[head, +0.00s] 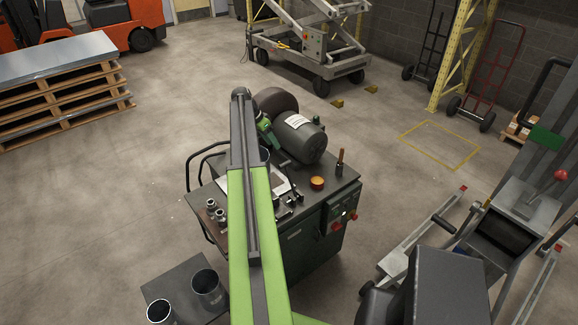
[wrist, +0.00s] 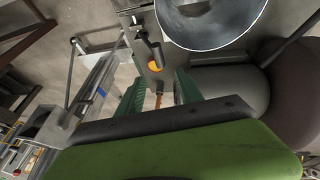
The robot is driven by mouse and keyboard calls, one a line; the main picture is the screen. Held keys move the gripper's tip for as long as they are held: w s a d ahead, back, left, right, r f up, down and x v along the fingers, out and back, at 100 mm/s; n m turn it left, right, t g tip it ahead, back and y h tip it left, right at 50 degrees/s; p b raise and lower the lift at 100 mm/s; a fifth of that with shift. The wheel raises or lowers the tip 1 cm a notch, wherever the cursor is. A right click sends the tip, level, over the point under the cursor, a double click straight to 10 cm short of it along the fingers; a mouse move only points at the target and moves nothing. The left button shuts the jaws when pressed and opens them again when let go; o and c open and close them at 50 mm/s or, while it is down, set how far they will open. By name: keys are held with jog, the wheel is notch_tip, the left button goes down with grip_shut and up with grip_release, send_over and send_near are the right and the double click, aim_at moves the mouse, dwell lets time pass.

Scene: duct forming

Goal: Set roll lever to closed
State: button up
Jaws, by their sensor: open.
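I cannot tell for sure which part is the roll lever. A short lever with a red knob (head: 560,175) stands on the grey machine at the right edge of the head view, far from my gripper. My gripper (head: 268,135) is over the dark green workbench, beside the grey cylinder, and partly hidden by my arm. In the wrist view my gripper (wrist: 158,92) shows its two green fingers spread apart. A thin orange-brown shaft shows between them, apparently beyond the fingers, and nothing is visibly held.
Two metal cans (head: 208,287) stand at lower left. Pallets (head: 70,105) are at left. The floor between is mostly clear.

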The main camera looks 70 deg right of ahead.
aim_at(285, 163)
jog(key=b+x, duration=1.5)
jog(key=x, duration=0.1)
jog(key=shift+f, duration=0.45)
jog(key=shift+s+d+f+b, duration=0.15)
jog(key=shift+s+f+b, duration=0.15)
jog(key=shift+b, duration=0.15)
jog(key=shift+r, duration=0.1)
jog(key=shift+c, duration=0.4)
grip_shut()
jog(key=shift+w, duration=0.1)
